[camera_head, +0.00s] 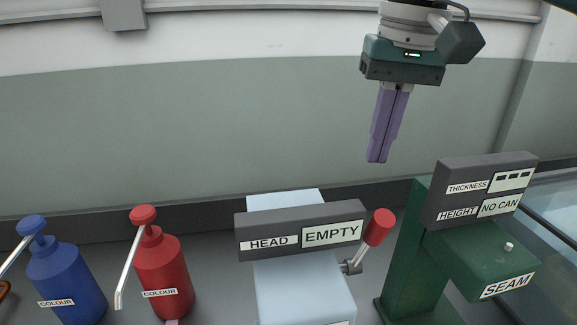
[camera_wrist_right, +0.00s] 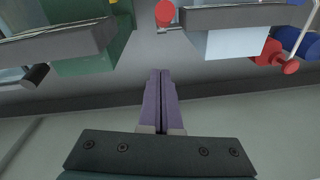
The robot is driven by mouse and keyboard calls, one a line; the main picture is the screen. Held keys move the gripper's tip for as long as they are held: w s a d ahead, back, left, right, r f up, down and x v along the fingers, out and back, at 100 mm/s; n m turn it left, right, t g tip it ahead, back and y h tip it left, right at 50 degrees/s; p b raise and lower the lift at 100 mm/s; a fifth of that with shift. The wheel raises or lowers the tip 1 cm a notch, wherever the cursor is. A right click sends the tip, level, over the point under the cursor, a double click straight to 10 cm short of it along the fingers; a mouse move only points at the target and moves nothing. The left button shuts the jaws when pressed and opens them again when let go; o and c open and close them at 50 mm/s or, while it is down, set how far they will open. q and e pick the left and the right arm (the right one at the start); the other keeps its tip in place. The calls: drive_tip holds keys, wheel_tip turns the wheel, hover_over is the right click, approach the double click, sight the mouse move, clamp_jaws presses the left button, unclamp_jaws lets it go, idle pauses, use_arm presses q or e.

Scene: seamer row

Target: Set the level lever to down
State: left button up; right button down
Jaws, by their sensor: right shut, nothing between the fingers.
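The lever with a red knob (camera_head: 379,227) is on the right side of a pale blue machine (camera_head: 300,285). Its knob points up and slightly right. The machine's dark panel (camera_head: 300,228) reads HEAD and EMPTY. My right gripper (camera_head: 377,160) is shut and empty, pointing down above the lever and apart from it. In the right wrist view the purple fingers (camera_wrist_right: 160,75) are together, and the red knob (camera_wrist_right: 165,13) shows beyond them near the top edge. My left gripper is not in view.
A green seamer (camera_head: 412,260) with a THICKNESS and HEIGHT panel (camera_head: 480,190) stands right of the lever. Red (camera_head: 163,272) and blue (camera_head: 65,280) pump bottles labelled COLOUR stand at left. A wall (camera_head: 200,130) is behind. Space around the gripper is free.

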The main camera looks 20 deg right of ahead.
sight(367, 240)
drive_tip(key=s+a+f+p, duration=0.1)
drive_tip(key=s+f, duration=0.2)
drive_tip(key=f, duration=0.2)
drive_tip(key=shift+a+f+p, duration=0.2)
drive_tip(key=shift+a+p, duration=0.15)
